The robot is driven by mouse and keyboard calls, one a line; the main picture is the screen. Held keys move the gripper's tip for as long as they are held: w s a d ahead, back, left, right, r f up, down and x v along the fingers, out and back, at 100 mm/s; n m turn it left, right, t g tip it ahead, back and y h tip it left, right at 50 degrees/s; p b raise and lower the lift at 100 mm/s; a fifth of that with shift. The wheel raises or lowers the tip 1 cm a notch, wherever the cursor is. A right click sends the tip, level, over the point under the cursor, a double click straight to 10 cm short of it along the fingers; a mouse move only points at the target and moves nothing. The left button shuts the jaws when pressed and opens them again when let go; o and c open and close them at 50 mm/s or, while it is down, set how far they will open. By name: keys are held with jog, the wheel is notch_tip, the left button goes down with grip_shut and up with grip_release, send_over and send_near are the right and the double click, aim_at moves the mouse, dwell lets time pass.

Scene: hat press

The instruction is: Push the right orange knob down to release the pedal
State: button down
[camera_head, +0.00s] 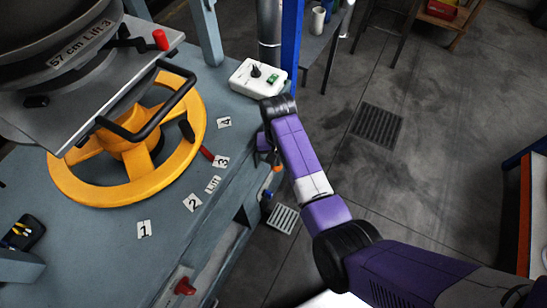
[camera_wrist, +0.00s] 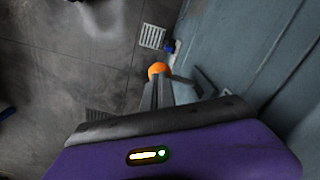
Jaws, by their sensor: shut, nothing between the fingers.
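An orange knob (camera_wrist: 158,69) shows in the wrist view, right at the tips of my gripper (camera_wrist: 161,80). My gripper's fingers are together, with nothing held between them. The fingertips overlap the knob's lower edge in this view, so I cannot tell whether they touch it. In the head view my gripper is mostly hidden behind my wrist, beside the front edge of the blue-grey workbench (camera_head: 165,235). Small orange parts show just below it there. The pedal cannot be made out in either view.
A yellow handwheel (camera_head: 70,185) and the press with a black handle stand on the bench at left. A red knob (camera_head: 184,286) projects from the bench front. Open floor with drain grates (camera_head: 377,126) lies to the right.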

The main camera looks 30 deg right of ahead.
notch_tip(320, 180, up, 8)
jog(key=p, duration=0.8)
jog(key=shift+f, duration=0.1)
dwell(1.0)
jog(key=s+d+f+n+t+h, duration=0.1)
jog(key=s+d+f+t, duration=0.2)
jog(key=s+d+f, duration=0.4)
jog(key=s+d+r+n+t+b, duration=0.15)
jog(key=s+t, duration=0.25)
jog(key=s, duration=0.7)
jog(key=s+a+r+t, duration=0.2)
jog(key=s+r, duration=0.3)
jog(key=r, duration=0.4)
jog(key=s+a+r+n+t+b, duration=0.1)
jog(key=s+a+r+t, duration=0.2)
jog(key=s+r, duration=0.3)
jog(key=s+a+r+n+t+y+b, duration=0.1)
jog(key=s+r, duration=0.4)
jog(key=r, duration=0.7)
jog(key=shift+s+a+r+t, duration=0.4)
jog(key=shift+a+t, duration=0.5)
jog(key=shift+a, duration=0.35)
